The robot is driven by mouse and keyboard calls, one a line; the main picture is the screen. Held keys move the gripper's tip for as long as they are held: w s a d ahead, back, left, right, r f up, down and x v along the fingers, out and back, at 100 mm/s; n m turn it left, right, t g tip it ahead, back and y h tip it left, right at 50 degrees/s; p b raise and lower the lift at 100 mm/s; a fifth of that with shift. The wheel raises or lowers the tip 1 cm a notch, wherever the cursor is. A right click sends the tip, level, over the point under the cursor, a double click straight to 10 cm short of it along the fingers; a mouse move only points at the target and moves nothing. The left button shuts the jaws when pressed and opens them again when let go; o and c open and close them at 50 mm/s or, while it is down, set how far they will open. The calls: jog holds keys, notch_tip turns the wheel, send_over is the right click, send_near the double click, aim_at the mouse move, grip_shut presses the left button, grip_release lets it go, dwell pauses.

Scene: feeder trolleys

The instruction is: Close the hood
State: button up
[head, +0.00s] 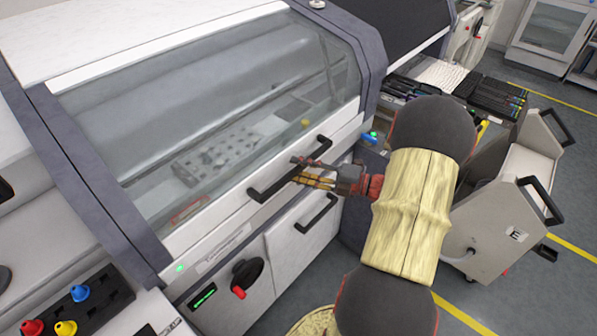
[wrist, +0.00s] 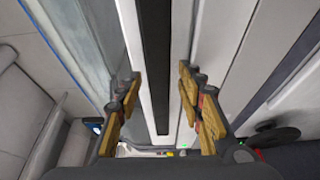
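The hood (head: 215,110) of the white and grey machine has a large clear window and looks lowered, its bottom edge close along the front panel. I cannot tell if it is fully shut. A black bar handle (head: 270,190) runs along its white lower rail. My gripper (head: 302,170) is at the right part of this handle. In the wrist view the handle (wrist: 154,60) runs between the two spread fingers of my gripper (wrist: 158,88), with gaps on both sides. The fingers are open; no contact shows.
A second black handle (head: 316,213) sits on the lower cabinet door. A feeder trolley (head: 500,215) stands at the right, close to my arm. Colored buttons (head: 79,293) are at lower left.

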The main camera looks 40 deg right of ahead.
jog(key=shift+w+a, duration=0.15)
jog(key=shift+w, duration=0.1)
jog(key=shift+c, duration=0.5)
grip_shut()
dwell(0.4)
